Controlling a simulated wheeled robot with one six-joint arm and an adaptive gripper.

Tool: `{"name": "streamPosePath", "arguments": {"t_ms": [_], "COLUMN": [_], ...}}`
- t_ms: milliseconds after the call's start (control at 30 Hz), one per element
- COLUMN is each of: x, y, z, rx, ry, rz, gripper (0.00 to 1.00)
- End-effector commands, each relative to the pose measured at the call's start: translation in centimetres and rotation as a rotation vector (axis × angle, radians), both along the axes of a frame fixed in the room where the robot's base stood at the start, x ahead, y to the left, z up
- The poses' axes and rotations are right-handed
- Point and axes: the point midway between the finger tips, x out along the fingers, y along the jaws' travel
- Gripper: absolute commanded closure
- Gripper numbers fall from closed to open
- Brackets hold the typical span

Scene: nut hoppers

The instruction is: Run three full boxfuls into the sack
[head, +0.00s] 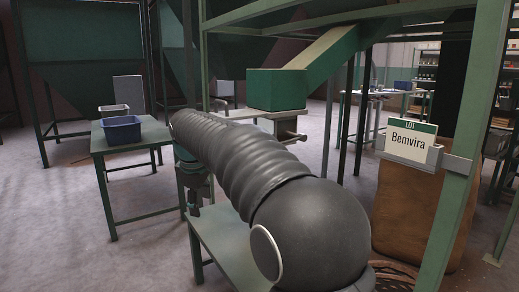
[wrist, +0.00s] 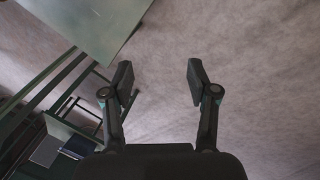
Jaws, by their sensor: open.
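A green box (head: 277,90) sits at the lower end of a sloping green chute (head: 325,50) in the head view, with pale metal fittings (head: 287,130) under it. A brown sack (head: 415,205) stands at the right, partly hidden behind a card reading "LOT Bemvira" (head: 411,140) and a green post. My gripper (wrist: 160,82) is open and empty in the wrist view, with bare floor between its fingers. In the head view my arm crosses the middle and covers part of the scene. The inside of the box and the sack's mouth are not visible.
A low green bench (head: 225,245) stands below my arm. Green frame posts (head: 478,150) stand at the right. Open floor (head: 60,220) lies at the left.

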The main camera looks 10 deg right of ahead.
Motion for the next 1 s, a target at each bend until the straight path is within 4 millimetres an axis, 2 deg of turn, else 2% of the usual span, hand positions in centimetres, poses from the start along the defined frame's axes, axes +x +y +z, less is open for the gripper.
{"name": "streamPosePath", "arguments": {"t_ms": [33, 133, 233, 333, 467, 700, 900, 1000], "x": [-0.2, -0.3, -0.1, 0.3, 1.3, 2.7, 2.9, 2.8], "y": [0.2, -0.3, -1.0, -1.9, -3.1, -5.6, -6.0, -6.3], "z": [-1.1, -2.3, -2.6, -2.1, -0.3, 5.5, 9.1, 9.5], "rx": [-0.096, -0.301, -0.506, -0.71, -0.976, -1.407, -1.595, -1.618], "ry": [0.017, 0.035, 0.044, 0.046, 0.043, 0.036, 0.04, 0.064], "rz": [0.046, 0.13, 0.205, 0.27, 0.333, 0.361, 0.349, 0.35], "gripper": [0.41, 0.41, 0.41, 0.41, 0.41, 0.41, 0.41, 0.41]}}
